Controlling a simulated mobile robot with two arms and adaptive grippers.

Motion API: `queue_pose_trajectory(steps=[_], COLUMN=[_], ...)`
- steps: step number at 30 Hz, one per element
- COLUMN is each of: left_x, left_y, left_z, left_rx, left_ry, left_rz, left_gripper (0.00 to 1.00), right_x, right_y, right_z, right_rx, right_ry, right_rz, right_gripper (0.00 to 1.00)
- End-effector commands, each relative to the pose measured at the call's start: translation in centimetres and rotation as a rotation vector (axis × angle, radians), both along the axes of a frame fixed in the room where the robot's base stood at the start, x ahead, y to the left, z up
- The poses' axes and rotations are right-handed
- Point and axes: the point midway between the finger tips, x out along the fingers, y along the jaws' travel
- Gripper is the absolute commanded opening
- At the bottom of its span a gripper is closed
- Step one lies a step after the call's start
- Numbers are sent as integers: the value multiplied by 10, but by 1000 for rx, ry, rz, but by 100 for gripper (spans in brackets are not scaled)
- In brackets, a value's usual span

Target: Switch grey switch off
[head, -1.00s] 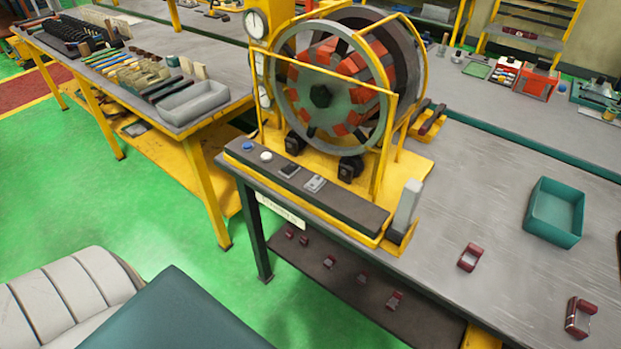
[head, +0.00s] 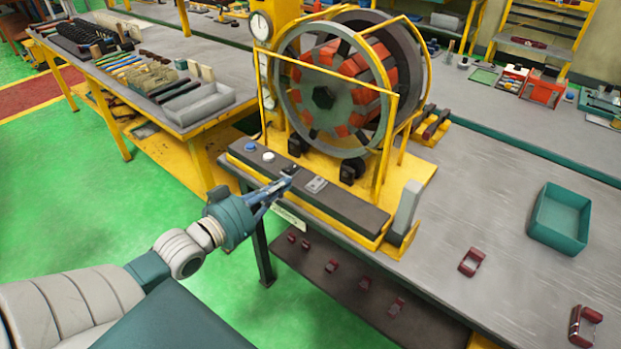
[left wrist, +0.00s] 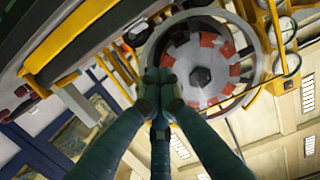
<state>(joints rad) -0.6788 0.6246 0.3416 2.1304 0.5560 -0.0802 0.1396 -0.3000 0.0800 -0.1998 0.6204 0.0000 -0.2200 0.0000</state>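The grey switch (head: 316,185) sits on the dark control panel (head: 345,203) at the front of the winding machine, right of a dark switch (head: 290,168). My left gripper (head: 287,181) is at the panel's front edge, with its fingertips close to the dark switch and left of the grey one. Whether it touches anything I cannot tell. In the left wrist view its three green fingers (left wrist: 162,88) have their tips drawn together, with nothing seen between them. My right gripper is out of view.
The stator wheel (head: 338,85) stands behind the panel inside a yellow frame. A blue button (head: 250,147) and a white button (head: 268,157) sit at the panel's left. A teal bin (head: 560,219) and red clamps (head: 472,262) lie on the table at right.

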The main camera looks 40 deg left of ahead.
Motion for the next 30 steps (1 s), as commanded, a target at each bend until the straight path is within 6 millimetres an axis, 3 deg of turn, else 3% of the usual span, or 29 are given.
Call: queue_pose_trajectory(steps=[3,16,30], left_x=[0,8,84], left_y=[-4,-4,-10], left_z=[8,8,2], left_rx=[0,-1,-1], left_ry=[-12,-13,-15], left_rz=[-10,-9,-8], left_gripper=[0,0,0], right_x=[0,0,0], right_y=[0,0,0], right_z=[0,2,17], right_rx=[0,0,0], right_ry=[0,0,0], right_rz=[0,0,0], right_gripper=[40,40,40])
